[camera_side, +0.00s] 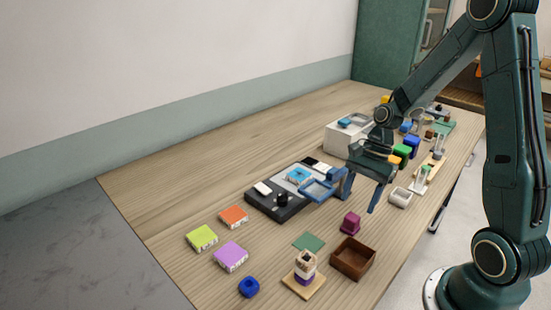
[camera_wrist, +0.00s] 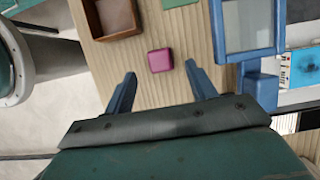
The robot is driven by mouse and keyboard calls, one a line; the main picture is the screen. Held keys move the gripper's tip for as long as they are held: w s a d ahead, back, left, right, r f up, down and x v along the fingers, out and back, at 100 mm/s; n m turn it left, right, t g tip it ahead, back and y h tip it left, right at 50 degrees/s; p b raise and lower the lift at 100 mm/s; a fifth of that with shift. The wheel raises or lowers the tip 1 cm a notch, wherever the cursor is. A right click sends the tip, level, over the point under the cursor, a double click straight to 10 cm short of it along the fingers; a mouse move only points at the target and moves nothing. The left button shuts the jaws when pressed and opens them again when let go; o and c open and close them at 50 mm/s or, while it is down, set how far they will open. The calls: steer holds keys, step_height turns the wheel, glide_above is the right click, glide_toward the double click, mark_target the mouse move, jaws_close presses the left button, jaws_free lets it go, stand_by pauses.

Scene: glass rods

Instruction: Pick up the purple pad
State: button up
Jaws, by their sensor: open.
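The purple pad (camera_side: 231,256) lies flat on the wooden table in the side view, with a pale, marked side face. It is near the front left, between a lime pad (camera_side: 202,237) and a dark blue ring-like piece (camera_side: 249,287). It does not show in the wrist view. My gripper (camera_side: 360,199) is open and empty above the table, well to the right of the purple pad. In the wrist view my gripper's fingers (camera_wrist: 160,70) are spread, with a magenta block (camera_wrist: 160,60) seen between their tips. That block (camera_side: 350,223) stands on the table below my gripper.
An orange pad (camera_side: 233,216) lies behind the purple pad. A black device (camera_side: 262,203) and a blue frame (camera_side: 318,191) are left of my gripper. A brown box (camera_side: 353,260) and a stacked piece on a wooden base (camera_side: 303,284) stand in front. The table's back left is clear.

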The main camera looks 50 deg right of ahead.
mark_target(352, 217)
steer(key=shift+a+f, duration=0.15)
steer(key=shift+f, duration=0.2)
steer(key=shift+x, duration=2.6)
steer(key=shift+s, duration=0.1)
steer(key=c, duration=1.1)
steer(key=shift+o, duration=0.2)
steer(key=shift+r, duration=0.25)
step_height(352, 217, up, 20)
steer(key=shift+f, duration=0.2)
